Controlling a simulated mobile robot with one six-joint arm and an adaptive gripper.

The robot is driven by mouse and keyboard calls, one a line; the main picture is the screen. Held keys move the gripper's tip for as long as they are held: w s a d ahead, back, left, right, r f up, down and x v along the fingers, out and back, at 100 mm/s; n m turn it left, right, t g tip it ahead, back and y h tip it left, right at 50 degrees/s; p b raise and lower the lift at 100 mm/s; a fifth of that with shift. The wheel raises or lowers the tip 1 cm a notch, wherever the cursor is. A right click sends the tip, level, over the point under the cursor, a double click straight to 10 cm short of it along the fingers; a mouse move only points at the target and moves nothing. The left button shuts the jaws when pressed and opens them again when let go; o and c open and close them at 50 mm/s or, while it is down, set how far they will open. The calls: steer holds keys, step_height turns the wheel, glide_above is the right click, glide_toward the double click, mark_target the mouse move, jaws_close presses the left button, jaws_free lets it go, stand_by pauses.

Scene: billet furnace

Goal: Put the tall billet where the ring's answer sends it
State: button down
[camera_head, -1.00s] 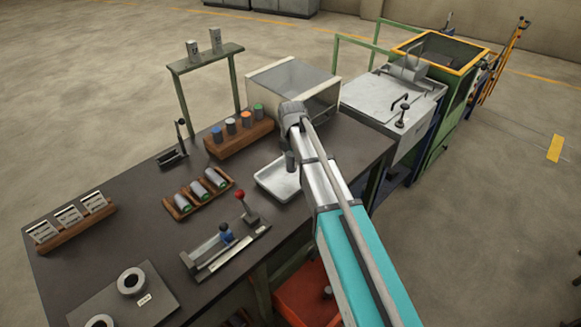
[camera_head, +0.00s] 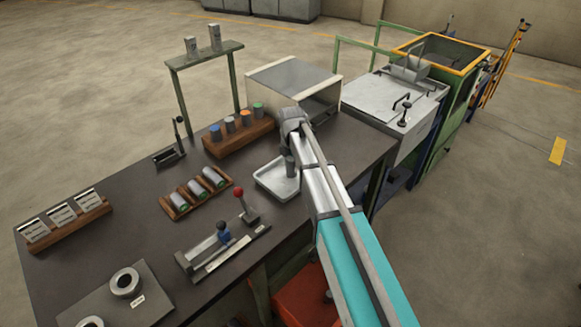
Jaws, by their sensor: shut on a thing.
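My gripper (camera_head: 289,150) is at the end of my arm, above the back part of the pale tray (camera_head: 262,190). It is shut on a dark grey upright piece (camera_head: 290,168), apparently the tall billet; the arm hides most of the grip. I cannot tell whether the piece touches the tray. Two grey rings show at the bench's near left: one (camera_head: 116,284) lies on a dark plate with a small white label, unreadable here. The other (camera_head: 91,321) is cut by the frame edge.
A wooden rack (camera_head: 240,144) with several colour-topped cylinders stands behind the tray, near a pale box (camera_head: 293,75). Left are a wooden cradle (camera_head: 178,211) with three green-ended cylinders, a red-knobbed lever fixture (camera_head: 220,252) and a card holder (camera_head: 70,231).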

steer(key=shift+f, duration=0.1)
stand_by(0.3)
steer(key=shift+c, duration=0.7)
jaws_free()
steer(key=shift+r, duration=0.2)
step_height(320, 180, up, 12)
steer(key=p, duration=1.2)
steer(key=shift+f, duration=0.1)
